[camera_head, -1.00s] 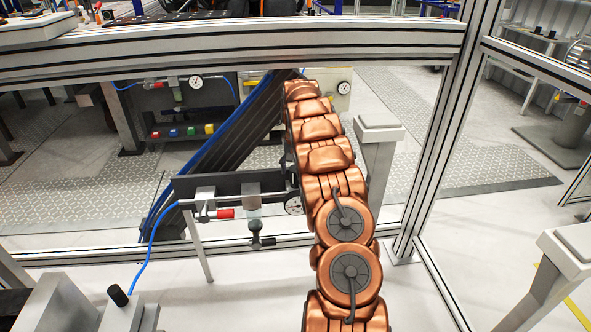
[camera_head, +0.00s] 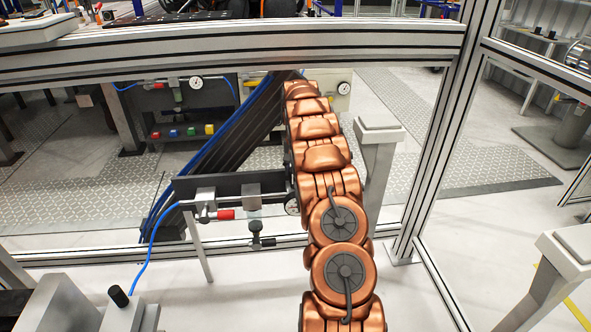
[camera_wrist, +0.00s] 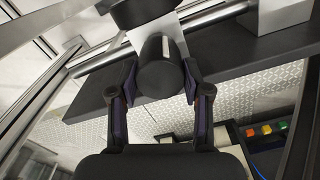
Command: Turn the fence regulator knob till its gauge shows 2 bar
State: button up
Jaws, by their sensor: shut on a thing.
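In the wrist view the dark cylindrical knob (camera_wrist: 160,66) sits between the two fingers of my gripper (camera_wrist: 160,92), which is shut on it. A pale block and a metal pipe show behind the knob. In the head view my copper arm hides my gripper and the held knob. The gauge (camera_head: 291,207) shows at the left edge of my arm, partly covered. Its needle is too small to read. The pipe assembly with a red handle (camera_head: 226,215) runs left of the gauge in front of a dark plate (camera_head: 225,184).
A blue hose (camera_head: 152,250) hangs from the assembly's left end. Aluminium fence posts (camera_head: 440,130) and a top rail (camera_head: 230,50) frame the arm. A grey pedestal (camera_head: 379,160) stands close right of it. Other gauges (camera_head: 196,83) are farther back.

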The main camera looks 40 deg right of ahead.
jog(key=shift+w+r+m, duration=0.1)
jog(key=shift+m, duration=0.4)
jog(key=o, duration=1.2)
jog(key=shift+c, duration=0.2)
notch_tip(320, 180, up, 12)
dwell(0.5)
